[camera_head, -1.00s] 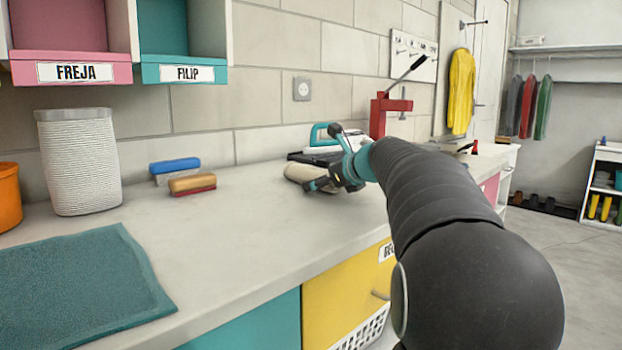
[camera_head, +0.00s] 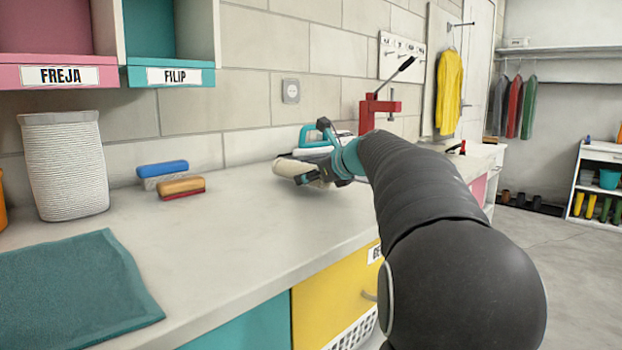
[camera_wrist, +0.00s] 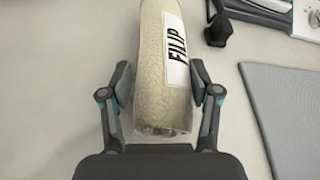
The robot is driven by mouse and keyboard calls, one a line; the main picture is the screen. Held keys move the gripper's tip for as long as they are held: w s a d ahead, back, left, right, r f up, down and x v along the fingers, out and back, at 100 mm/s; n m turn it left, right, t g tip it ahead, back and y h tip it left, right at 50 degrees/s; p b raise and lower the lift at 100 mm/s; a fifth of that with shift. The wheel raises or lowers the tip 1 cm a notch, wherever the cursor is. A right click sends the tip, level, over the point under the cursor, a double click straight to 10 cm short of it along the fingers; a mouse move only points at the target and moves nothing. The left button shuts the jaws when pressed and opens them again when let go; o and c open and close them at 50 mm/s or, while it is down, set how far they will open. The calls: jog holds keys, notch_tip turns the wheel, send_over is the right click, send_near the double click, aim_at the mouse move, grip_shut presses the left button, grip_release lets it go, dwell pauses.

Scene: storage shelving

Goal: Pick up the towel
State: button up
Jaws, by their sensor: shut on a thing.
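The towel (camera_head: 291,166) is a beige roll over the grey worktop, near the wall side. In the wrist view the towel (camera_wrist: 158,70) lies lengthwise between the two fingers and bears a white label reading FILIP. My gripper (camera_head: 312,174) is shut on it, one finger on each side; both fingers also show in the wrist view (camera_wrist: 164,90). In the head view the gripper and arm hide part of the towel. It looks slightly raised, but the gap below it is hard to judge.
A teal-handled appliance (camera_head: 308,138) and a red press (camera_head: 376,108) stand behind the gripper. Two brushes (camera_head: 180,187), a white basket (camera_head: 64,165) and a teal mat (camera_head: 75,285) are to the left. A flat grey panel (camera_wrist: 285,105) is right in the wrist view. The middle worktop is clear.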

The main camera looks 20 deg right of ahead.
jog(key=r, duration=0.1)
jog(key=d+r, duration=0.1)
jog(key=r, duration=0.1)
jog(key=shift+s+r+p, duration=0.15)
jog(key=shift+p, duration=0.25)
jog(key=s+d+r+p, duration=0.1)
jog(key=d+r, duration=0.2)
jog(key=d, duration=0.2)
jog(key=s+d+r+p, duration=0.1)
jog(key=s+d+r, duration=0.1)
jog(key=d, duration=0.3)
jog(key=shift+s+r, duration=0.3)
jog(key=shift+r, duration=0.2)
